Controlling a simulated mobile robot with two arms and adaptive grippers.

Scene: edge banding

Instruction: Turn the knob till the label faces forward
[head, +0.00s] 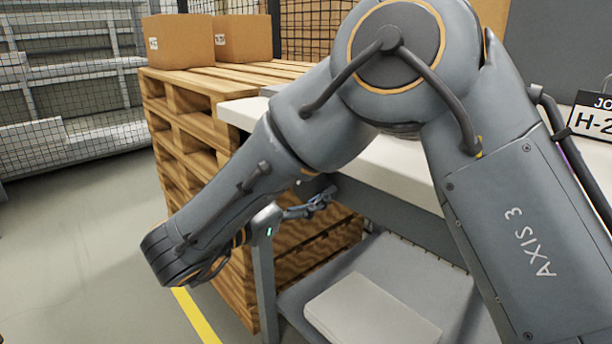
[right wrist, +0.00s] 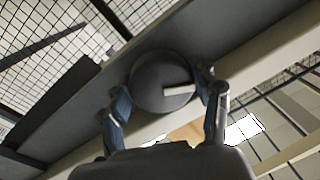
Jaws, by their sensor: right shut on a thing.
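The knob (right wrist: 150,86) is a dark round disc in the right wrist view, set on a long grey rail. A pale bar, perhaps its label or pointer, runs from near the knob's middle toward the right of the picture. My right gripper (right wrist: 163,84) is shut on the knob, with one blue-grey finger on each side of it. In the head view the right gripper (head: 318,200) reaches in just under the table edge, beyond my forearm. My left gripper is not in view.
A white-topped table (head: 395,170) has a lower shelf holding a pale flat box (head: 370,312). Stacked wooden pallets (head: 190,130) stand behind it, with cardboard boxes (head: 180,42) on top. Open floor (head: 80,240) lies to the left. My right arm hides much of the table.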

